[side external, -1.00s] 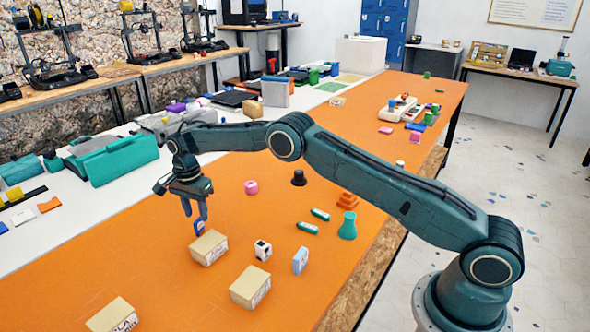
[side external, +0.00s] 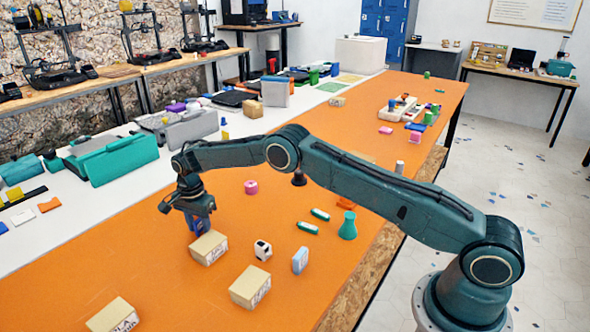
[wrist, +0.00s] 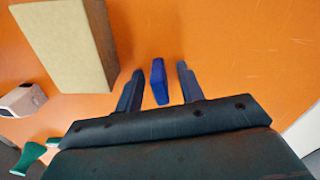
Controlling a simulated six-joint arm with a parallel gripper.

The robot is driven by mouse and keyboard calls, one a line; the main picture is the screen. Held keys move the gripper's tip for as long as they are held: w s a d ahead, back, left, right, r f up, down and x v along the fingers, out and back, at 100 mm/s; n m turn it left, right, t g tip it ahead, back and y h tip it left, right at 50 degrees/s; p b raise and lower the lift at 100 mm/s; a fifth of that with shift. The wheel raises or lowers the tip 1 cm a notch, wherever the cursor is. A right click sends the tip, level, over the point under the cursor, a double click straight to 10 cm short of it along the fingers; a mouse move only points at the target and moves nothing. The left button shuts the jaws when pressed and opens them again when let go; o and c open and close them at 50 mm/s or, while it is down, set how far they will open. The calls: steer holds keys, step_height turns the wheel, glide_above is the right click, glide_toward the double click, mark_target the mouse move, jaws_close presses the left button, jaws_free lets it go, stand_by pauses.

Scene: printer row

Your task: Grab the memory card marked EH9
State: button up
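A small dark blue piece (wrist: 158,82), which looks like a memory card, stands between the two fingers of my gripper in the wrist view. No EH9 marking can be read on it. My gripper (wrist: 158,90) is open, with a gap of orange table showing on each side of the blue piece. In the side external view my gripper (side external: 199,222) points down close to the table, and its fingers mostly hide the blue piece.
A tan box (side external: 208,248) stands close beside my gripper; it also shows in the wrist view (wrist: 62,45). Another tan box (side external: 250,287), a white block (side external: 262,250) and a light blue box (side external: 300,260) stand nearby. The orange table left of my gripper is clear.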

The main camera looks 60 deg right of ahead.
mark_target(197, 220)
jaws_close()
steer(key=shift+r, duration=0.2)
step_height(197, 220, up, 20)
steer(key=shift+f, duration=0.15)
stand_by(0.7)
stand_by(0.5)
